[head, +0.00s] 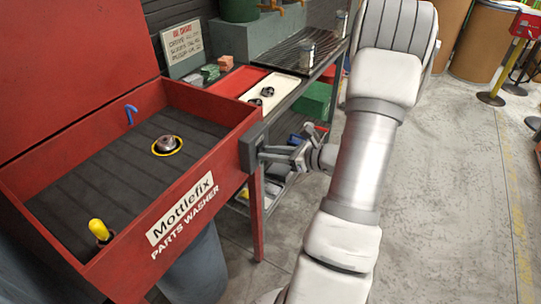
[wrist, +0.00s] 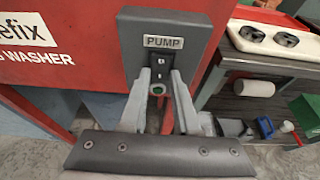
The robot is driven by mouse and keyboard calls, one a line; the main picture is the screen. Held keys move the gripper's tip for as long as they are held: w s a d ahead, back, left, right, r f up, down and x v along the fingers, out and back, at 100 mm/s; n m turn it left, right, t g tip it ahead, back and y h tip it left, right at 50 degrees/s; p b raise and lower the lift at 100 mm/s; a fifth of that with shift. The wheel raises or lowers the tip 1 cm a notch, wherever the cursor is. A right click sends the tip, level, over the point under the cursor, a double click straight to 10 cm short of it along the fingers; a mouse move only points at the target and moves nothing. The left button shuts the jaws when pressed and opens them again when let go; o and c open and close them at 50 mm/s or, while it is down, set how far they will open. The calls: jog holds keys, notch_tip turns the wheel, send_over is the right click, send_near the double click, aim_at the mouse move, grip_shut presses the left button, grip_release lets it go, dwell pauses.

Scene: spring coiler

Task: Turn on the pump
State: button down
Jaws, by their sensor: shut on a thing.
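The grey pump switch box (head: 253,146) is fixed to the right end of the red parts washer (head: 130,215). In the wrist view the box (wrist: 172,28) carries a "PUMP" label, with a dark switch (wrist: 160,74) below it. My gripper (wrist: 159,82) reaches the box front with its two fingers on either side of the switch and is shut on it. A green spot (wrist: 157,89) shows between the fingers. The fingers hide part of the switch, so I cannot tell its position. In the head view my gripper (head: 268,155) meets the box from the right.
A metal bench (head: 297,82) with trays stands behind the washer. A grey bin (head: 197,270) stands underneath.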

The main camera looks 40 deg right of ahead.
jog(key=shift+f+t+y+b, duration=0.4)
jog(key=shift+t+b, duration=0.6)
jog(key=shift+b, duration=0.25)
jog(key=shift+r, duration=0.1)
jog(key=c, duration=0.6)
grip_release()
jog(key=shift+c, duration=0.2)
jog(key=p+v, duration=0.3)
jog(key=v, duration=1.4)
jog(key=shift+s, duration=0.25)
